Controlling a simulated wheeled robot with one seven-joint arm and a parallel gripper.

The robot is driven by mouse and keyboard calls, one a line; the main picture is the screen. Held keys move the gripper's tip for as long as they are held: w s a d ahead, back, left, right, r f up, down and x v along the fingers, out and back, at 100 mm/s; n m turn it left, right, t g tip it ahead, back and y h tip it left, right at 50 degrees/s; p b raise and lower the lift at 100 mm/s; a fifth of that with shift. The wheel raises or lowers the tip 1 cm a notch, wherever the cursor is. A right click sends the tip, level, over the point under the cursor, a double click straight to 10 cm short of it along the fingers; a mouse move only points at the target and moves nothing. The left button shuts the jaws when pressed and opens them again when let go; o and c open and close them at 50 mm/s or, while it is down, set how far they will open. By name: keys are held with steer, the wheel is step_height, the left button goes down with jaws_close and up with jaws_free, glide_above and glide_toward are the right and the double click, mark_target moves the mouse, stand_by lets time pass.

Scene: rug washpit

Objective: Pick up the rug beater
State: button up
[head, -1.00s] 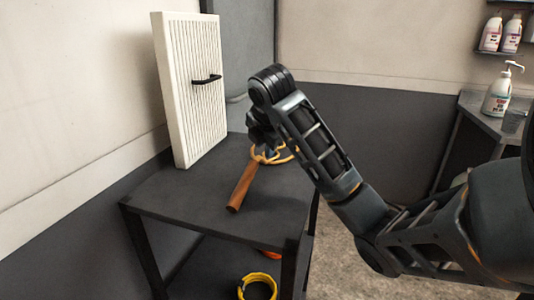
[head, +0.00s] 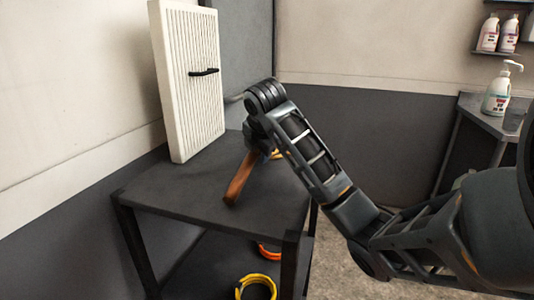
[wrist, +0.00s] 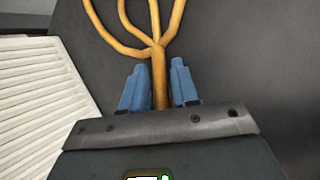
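The rug beater has a brown wooden handle (head: 240,180), which points toward the front of the dark table's top. Its yellow cane loops are mostly hidden behind my arm in the head view. In the wrist view the cane loops fan out from a neck (wrist: 159,75). I cannot tell whether the beater is clear of the table.
The dark table (head: 165,190) has a free front left. A white ribbed panel (head: 185,90) with a black handle stands at its back left. Yellow (head: 257,284) and orange (head: 268,250) rings lie on the lower shelf. A pump bottle (head: 497,92) stands on the right counter.

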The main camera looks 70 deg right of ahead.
jaws_close()
steer(key=shift+r, duration=0.1)
stand_by(0.5)
steer(key=shift+r, duration=0.55)
step_height(320, 180, up, 3)
steer(key=shift+f, duration=0.2)
steer(key=s+d+r+p, duration=0.3)
steer(key=s+d+r, duration=0.3)
steer(key=s, duration=0.4)
steer(key=shift+r+p, duration=0.35)
steer(key=shift+r, duration=0.2)
steer(key=shift+d, duration=0.1)
